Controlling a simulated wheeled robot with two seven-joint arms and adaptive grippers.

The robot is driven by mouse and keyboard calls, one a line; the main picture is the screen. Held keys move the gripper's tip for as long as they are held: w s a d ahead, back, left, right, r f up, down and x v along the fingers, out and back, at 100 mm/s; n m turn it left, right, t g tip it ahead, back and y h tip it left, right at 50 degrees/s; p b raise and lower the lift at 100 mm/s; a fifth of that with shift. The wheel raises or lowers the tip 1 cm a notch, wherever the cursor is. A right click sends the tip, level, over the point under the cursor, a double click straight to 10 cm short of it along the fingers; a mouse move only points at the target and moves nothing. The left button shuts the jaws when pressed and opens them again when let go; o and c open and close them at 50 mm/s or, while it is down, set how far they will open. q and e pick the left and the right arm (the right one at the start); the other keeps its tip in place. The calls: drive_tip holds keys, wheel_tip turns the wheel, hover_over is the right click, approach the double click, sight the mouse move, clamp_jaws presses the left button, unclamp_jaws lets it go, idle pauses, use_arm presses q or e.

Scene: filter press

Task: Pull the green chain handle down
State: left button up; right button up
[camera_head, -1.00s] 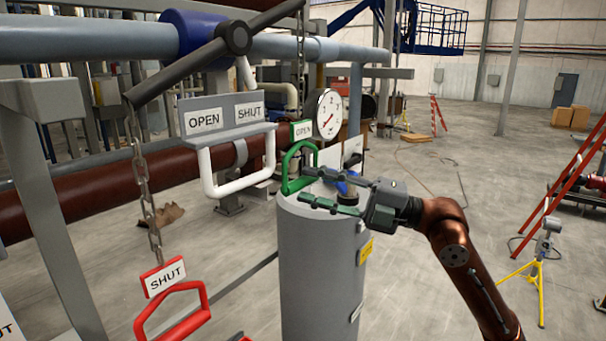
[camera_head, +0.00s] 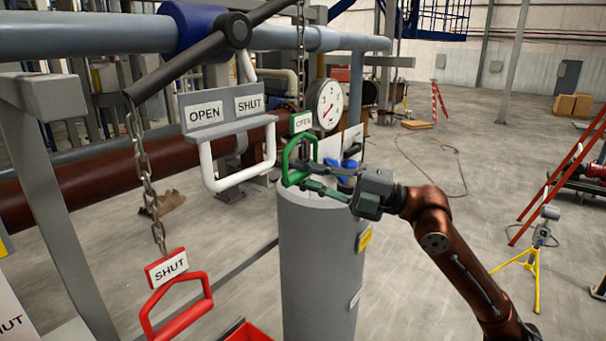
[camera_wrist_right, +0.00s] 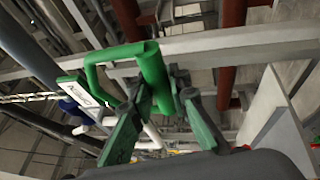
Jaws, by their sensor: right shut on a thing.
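The green chain handle (camera_head: 287,158) is a loop hanging below a green-edged OPEN sign (camera_head: 302,122), in front of the top of a grey cylinder. In the right wrist view the green handle (camera_wrist_right: 153,70) passes between the fingers. My right gripper (camera_head: 298,176) reaches in from the right and is shut on the lower part of the green handle. It also shows in the right wrist view (camera_wrist_right: 164,97), with a finger on either side of the bar. My left gripper is not in view.
A red handle (camera_head: 178,308) with a SHUT sign hangs on a chain (camera_head: 145,185) at lower left. A white-framed lever plate (camera_head: 225,120) reads OPEN and SHUT. A gauge (camera_head: 325,105) stands behind the grey cylinder (camera_head: 318,260).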

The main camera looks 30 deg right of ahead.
clamp_jaws()
wheel_tip(320, 180, down, 15)
drive_tip(key=b, duration=1.3)
drive_tip(key=shift+a, duration=0.15)
drive_tip(key=shift+w, duration=0.1)
drive_tip(key=shift+o, duration=1.9)
unclamp_jaws()
drive_tip(key=o, duration=0.3)
drive_tip(key=shift+o, duration=0.9)
drive_tip(key=shift+r, duration=0.1)
drive_tip(key=shift+r, duration=0.1)
